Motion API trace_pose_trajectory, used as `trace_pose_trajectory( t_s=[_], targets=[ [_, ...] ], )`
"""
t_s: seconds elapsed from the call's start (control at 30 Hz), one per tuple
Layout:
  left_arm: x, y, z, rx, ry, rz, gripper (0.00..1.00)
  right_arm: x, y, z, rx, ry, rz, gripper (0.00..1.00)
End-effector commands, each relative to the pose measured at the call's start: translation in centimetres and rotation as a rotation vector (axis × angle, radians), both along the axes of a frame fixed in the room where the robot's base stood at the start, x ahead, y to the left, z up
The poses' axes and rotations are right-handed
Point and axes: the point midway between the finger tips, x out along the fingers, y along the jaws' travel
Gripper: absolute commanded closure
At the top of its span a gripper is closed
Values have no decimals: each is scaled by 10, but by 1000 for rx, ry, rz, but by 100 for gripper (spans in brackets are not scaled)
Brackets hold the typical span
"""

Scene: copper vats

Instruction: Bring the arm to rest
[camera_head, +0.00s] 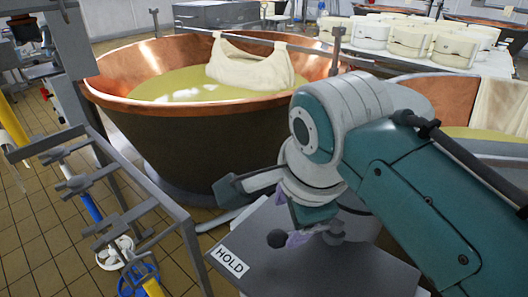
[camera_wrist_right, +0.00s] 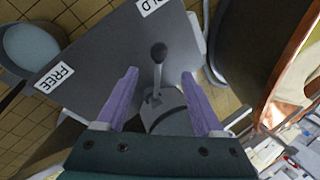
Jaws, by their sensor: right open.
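My right gripper (camera_head: 300,236) is open, low over a grey panel (camera_head: 340,272) in the head view. In the right wrist view its two purple fingers (camera_wrist_right: 158,76) stand apart on either side of a lever with a dark round knob (camera_wrist_right: 158,52). The knob also shows in the head view (camera_head: 278,239), beside the fingers. I cannot tell whether a finger touches the lever. The panel carries a HOLD label (camera_head: 230,261) and a FREE label (camera_wrist_right: 54,76). The wrist hides part of the panel in the head view. My left gripper is not in view.
A large copper vat (camera_head: 190,130) with yellowish liquid and a hanging cloth (camera_head: 250,66) stands behind the panel. A second vat (camera_head: 440,95) is at the right. A grey rack (camera_head: 140,225) stands at the left. White moulds (camera_head: 410,40) fill a table at the back.

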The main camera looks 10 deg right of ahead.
Motion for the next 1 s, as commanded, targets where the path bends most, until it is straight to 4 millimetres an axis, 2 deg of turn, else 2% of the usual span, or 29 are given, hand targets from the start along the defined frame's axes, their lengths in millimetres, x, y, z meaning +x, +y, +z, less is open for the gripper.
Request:
trace_pose_trajectory(
  t_s=[0.3, 0.43, 0.57, 0.67, 0.8, 1.0],
  targets=[
    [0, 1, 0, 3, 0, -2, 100, -2, -1, -1, -3, 2, 11, 31],
    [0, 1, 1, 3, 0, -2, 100, -22, -12, -8, -42, 9, 129, 31],
    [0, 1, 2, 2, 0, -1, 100, -68, -36, -15, -138, 13, 412, 31],
    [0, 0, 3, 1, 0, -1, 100, -110, -57, -13, -240, 11, 685, 31],
    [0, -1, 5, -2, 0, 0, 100, -157, -80, 0, -365, 9, 1018, 31],
    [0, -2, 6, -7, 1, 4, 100, -210, -100, 27, -516, 5, 1420, 31]
  ],
)
